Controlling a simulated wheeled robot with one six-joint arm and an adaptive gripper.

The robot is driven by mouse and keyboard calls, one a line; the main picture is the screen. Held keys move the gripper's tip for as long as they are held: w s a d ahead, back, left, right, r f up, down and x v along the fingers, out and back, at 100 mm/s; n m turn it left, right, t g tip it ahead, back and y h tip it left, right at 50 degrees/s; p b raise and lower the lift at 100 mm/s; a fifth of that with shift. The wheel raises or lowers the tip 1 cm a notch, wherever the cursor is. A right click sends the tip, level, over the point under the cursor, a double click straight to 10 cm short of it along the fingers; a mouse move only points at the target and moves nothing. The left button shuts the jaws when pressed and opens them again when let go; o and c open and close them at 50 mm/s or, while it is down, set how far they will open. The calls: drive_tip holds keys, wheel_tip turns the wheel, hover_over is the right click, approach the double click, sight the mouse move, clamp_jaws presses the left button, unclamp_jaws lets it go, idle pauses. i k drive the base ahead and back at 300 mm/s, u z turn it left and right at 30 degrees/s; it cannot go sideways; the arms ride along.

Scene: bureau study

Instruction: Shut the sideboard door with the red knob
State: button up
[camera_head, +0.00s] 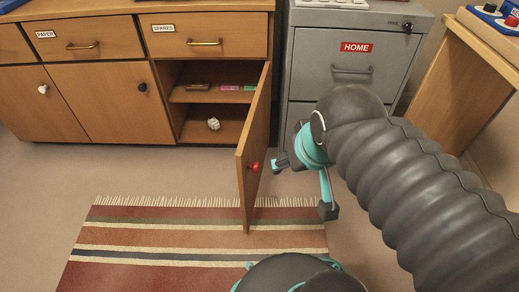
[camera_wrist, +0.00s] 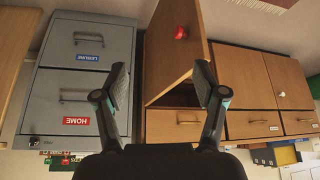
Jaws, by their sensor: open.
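The wooden sideboard door (camera_head: 255,135) stands wide open, swung out into the room from the right end of the sideboard (camera_head: 110,95). Its red knob (camera_head: 255,166) is on the face turned to the right. My gripper (camera_head: 303,186) is open and empty, to the right of the door's outer end and apart from the knob. In the wrist view, which is upside down, the door (camera_wrist: 168,55) and red knob (camera_wrist: 180,33) show above and right of the middle of my gripper (camera_wrist: 160,80). The gripper hides part of the sideboard there.
The open compartment holds several small items on its shelf (camera_head: 190,96) and a white ball-like thing (camera_head: 213,124) below. A grey filing cabinet (camera_head: 345,60) stands right of the sideboard. A wooden desk (camera_head: 465,85) is farther right. A striped rug (camera_head: 190,240) lies under the door's outer end.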

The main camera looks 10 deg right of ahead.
sight(251, 154)
drive_tip(key=k, duration=1.15)
drive_tip(key=u, duration=0.3)
drive_tip(key=i, duration=0.6)
drive_tip(key=z, duration=0.2)
